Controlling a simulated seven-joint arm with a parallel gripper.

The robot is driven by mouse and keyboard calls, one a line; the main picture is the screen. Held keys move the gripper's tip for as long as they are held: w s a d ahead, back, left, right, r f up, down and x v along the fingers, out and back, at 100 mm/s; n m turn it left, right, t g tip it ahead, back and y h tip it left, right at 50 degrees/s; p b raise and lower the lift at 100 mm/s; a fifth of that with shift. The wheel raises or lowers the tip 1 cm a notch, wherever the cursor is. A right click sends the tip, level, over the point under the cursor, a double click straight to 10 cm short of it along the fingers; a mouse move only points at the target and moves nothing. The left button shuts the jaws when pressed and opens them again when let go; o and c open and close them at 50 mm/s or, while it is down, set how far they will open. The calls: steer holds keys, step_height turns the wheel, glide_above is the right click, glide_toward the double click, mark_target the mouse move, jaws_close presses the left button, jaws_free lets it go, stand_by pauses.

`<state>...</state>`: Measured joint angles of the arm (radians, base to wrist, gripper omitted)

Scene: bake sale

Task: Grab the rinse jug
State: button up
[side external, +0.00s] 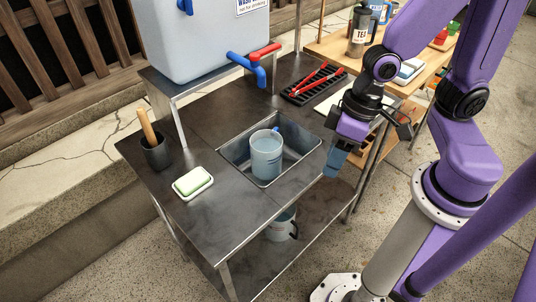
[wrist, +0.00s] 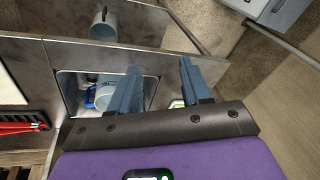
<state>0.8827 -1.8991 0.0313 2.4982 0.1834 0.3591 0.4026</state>
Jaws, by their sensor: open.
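The rinse jug appears to be the pale blue jug (side external: 266,158) standing upright in the sunken metal sink basin (side external: 312,162). In the wrist view the jug (wrist: 106,96) is partly hidden by a finger, with a darker blue shape at its left that I cannot identify for sure. My gripper (side external: 337,161) is open and empty, to the right of the basin, apart from the jug. In the wrist view my gripper's two fingers (wrist: 160,85) stand wide apart, with the left finger over the basin.
A blue water tank (side external: 195,40) with a blue and red tap (side external: 250,66) stands behind the basin. Soap on a dish (side external: 193,183) and a brush in a dark cup (side external: 154,150) are at left. Red-handled tools (side external: 315,82) lie behind. Another mug (side external: 281,225) is on the lower shelf.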

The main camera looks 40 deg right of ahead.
steer(key=w+f+m+t, duration=0.1)
steer(key=w+f+m, duration=0.1)
steer(key=w+m, duration=0.1)
steer(key=w+f+m+t, duration=0.1)
steer(key=w+f+m, duration=0.2)
steer(key=w+m, duration=0.1)
steer(key=w+f+m+t, duration=0.2)
steer(key=w+f+m, duration=0.1)
steer(key=m, duration=0.1)
steer(key=shift+w+a+f, duration=0.2)
steer(key=shift+w+a, duration=0.05)
steer(key=shift+a, duration=0.05)
steer(key=w+d+f+m+t+h, duration=0.1)
steer(key=w+d+f+m+t, duration=0.2)
steer(key=w+d+m, duration=0.25)
steer(key=m+t+h, duration=0.3)
steer(key=m+t, duration=0.1)
steer(key=m, duration=0.1)
glide_toward(276, 131)
steer(key=w, duration=0.1)
steer(key=shift+n+y, duration=0.25)
steer(key=shift+y, duration=0.05)
steer(key=shift+d+f+x, duration=0.1)
steer(key=shift+d+x, duration=0.1)
steer(key=shift+x, duration=1.7)
steer(key=shift+d+f+x, duration=0.1)
steer(key=shift+d+x, duration=0.05)
steer(key=shift+x, duration=1.7)
steer(key=shift+s, duration=0.1)
jaws_close()
